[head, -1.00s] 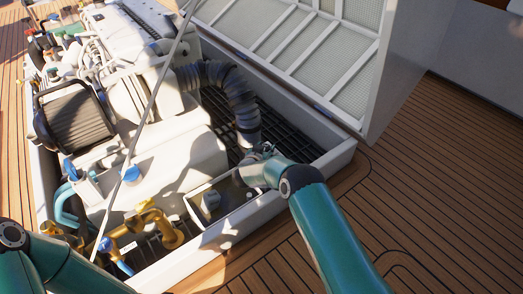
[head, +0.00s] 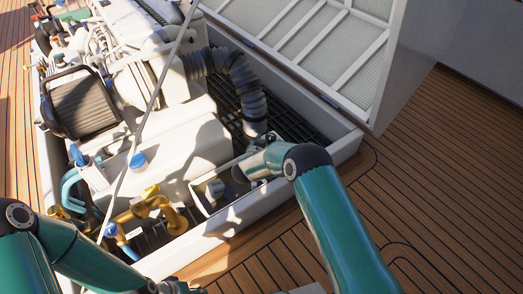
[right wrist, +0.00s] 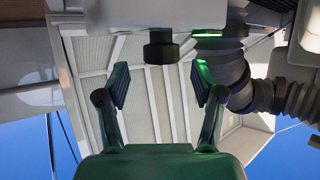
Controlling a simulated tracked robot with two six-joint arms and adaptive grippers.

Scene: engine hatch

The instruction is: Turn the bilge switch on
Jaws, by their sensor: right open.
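My right gripper (right wrist: 160,86) is open, with nothing between its two finger pads in the right wrist view. A black round knob-like part (right wrist: 160,48) under a white housing lies beyond the pads, roughly centred between them and apart from them. I cannot tell for sure whether this is the bilge switch. In the head view, my right gripper (head: 258,142) is small and partly hidden by its own wrist, over the right part of the engine bay. My left arm enters at the lower left; its hand end is cut off by the bottom edge, so its jaws do not show clearly.
A ribbed grey hose (head: 247,92) rises close to my right gripper. A grey part (head: 214,188) sits in a small white-walled compartment. Brass pipes (head: 150,205) lie to the left. The raised hatch lid (head: 310,45) stands behind. The wooden deck (head: 450,180) at right is clear.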

